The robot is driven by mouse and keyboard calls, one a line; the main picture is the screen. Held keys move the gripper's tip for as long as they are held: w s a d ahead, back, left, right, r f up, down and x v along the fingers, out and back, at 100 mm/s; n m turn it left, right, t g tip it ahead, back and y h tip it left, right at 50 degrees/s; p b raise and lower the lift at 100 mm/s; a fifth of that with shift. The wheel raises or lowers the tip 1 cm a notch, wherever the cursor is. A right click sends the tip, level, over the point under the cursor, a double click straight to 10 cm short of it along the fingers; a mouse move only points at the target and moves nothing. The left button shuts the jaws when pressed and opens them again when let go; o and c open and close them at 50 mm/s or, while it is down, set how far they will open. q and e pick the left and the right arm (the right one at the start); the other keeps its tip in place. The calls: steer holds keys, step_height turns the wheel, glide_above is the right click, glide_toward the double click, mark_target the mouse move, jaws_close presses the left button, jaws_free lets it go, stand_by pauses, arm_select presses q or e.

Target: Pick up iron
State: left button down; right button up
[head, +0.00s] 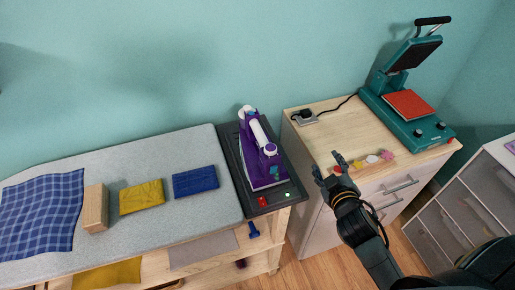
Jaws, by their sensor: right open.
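The iron (260,155) is purple with a white handle. It rests on a dark tray-like stand (283,192) at the right end of the ironing table. My right gripper (333,163) is open and empty. In the picture it is to the right of the iron and apart from it, in front of the wooden cabinet. My left gripper is not in view.
The padded table (120,242) holds a blue plaid cloth (42,212), a wooden block (95,208), a yellow folded cloth (142,197) and a blue folded cloth (195,181). A teal heat press (412,129) stands on the wooden cabinet (335,122). A drawer unit (465,215) is at right.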

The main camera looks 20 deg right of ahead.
mark_target(262, 133)
steer(key=w+r+n+t+y, duration=0.5)
steer(key=r+n+y, duration=0.15)
steer(key=n, duration=0.25)
steer(key=w+a+n+g+y+p, duration=0.1)
steer(key=w+a+n+y, duration=0.1)
steer(key=a+n, duration=0.2)
steer(key=w+a+f+n+g+y+p, duration=0.1)
steer(key=w+a+n+g+y+p, duration=0.1)
steer(key=w+a+n+y, duration=0.1)
steer(key=w+a+n+g+y+p, duration=0.1)
steer(key=w+a+n+g+y, duration=0.1)
steer(key=a, duration=0.5)
steer(key=shift+w+a+f+n+y, duration=0.15)
steer(key=shift+n+y, duration=0.25)
steer(key=shift+n, duration=0.3)
steer(key=shift+w+a+f+n+y, duration=0.15)
steer(key=shift+n+y, duration=0.2)
steer(key=shift+n, duration=0.35)
steer(key=shift+w+f, duration=0.15)
steer(key=shift+c, duration=0.6)
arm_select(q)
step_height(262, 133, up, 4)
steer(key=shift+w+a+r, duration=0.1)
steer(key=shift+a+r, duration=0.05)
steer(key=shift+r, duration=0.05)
arm_select(e)
jaws_close()
steer(key=shift+w+r, duration=0.1)
steer(key=shift+r, duration=0.2)
